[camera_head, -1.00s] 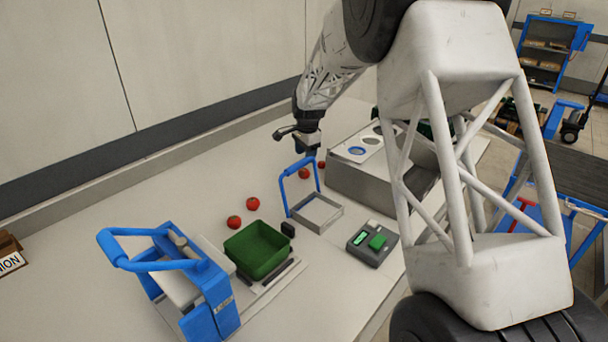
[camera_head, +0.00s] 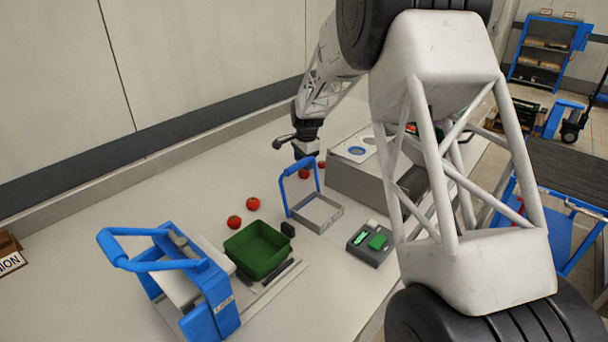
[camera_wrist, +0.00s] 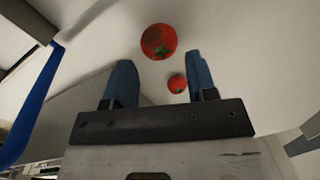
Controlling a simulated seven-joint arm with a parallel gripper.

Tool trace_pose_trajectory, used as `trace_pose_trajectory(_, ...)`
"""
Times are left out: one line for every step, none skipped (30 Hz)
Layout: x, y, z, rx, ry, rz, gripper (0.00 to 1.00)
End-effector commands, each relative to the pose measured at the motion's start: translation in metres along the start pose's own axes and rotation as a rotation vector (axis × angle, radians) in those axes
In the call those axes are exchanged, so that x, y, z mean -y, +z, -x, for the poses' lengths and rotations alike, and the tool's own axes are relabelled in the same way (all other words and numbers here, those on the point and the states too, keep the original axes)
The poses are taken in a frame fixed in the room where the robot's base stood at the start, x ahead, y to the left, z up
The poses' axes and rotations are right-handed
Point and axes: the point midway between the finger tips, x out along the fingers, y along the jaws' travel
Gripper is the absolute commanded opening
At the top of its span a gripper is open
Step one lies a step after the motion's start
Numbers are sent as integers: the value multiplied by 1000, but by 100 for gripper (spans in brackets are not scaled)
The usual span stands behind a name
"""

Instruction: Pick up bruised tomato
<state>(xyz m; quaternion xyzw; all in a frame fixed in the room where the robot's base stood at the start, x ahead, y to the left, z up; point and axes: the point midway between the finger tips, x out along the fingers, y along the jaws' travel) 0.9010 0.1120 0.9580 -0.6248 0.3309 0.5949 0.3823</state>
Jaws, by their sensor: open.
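Several red tomatoes lie on the pale worktop. In the head view, two are near the green crate, a front one (camera_head: 234,222) and a rear one (camera_head: 253,204). Two more, a left one (camera_head: 304,173) and a right one (camera_head: 322,165), are below my gripper (camera_head: 306,152). In the wrist view, a larger-looking tomato (camera_wrist: 158,41) with a dark greenish patch is just beyond the fingertips. A smaller-looking tomato (camera_wrist: 177,83) shows between the fingers of my open, empty gripper (camera_wrist: 160,70). I cannot tell which tomato is bruised.
A blue-handled frame (camera_head: 318,219) stands close to the tomatoes under my gripper. A grey box with round openings (camera_head: 347,180) is to its right.

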Motion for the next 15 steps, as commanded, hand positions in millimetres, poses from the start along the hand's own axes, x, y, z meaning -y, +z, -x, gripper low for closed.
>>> trace_pose_trajectory(0,0,0,0,0,0,52)
trace_pose_trajectory(0,0,0,0,0,0,52)
trace_pose_trajectory(0,0,0,0,0,0,52)
trace_pose_trajectory(0,0,0,0,0,0,52)
trace_pose_trajectory(0,0,0,0,0,0,52)
trace_pose_trajectory(0,0,0,0,0,0,52)
trace_pose_trajectory(0,0,-1,0,0,0,52)
trace_pose_trajectory(0,0,-2,0,0,0,52)
trace_pose_trajectory(0,0,-4,0,1,0,52)
trace_pose_trajectory(0,0,-6,0,1,0,52)
trace_pose_trajectory(-1,0,-8,0,1,0,52)
trace_pose_trajectory(-1,0,-11,0,1,0,52)
trace_pose_trajectory(-1,-1,-14,0,0,0,52)
trace_pose_trajectory(-1,-1,-18,0,0,0,52)
trace_pose_trajectory(-1,-1,-22,0,0,0,52)
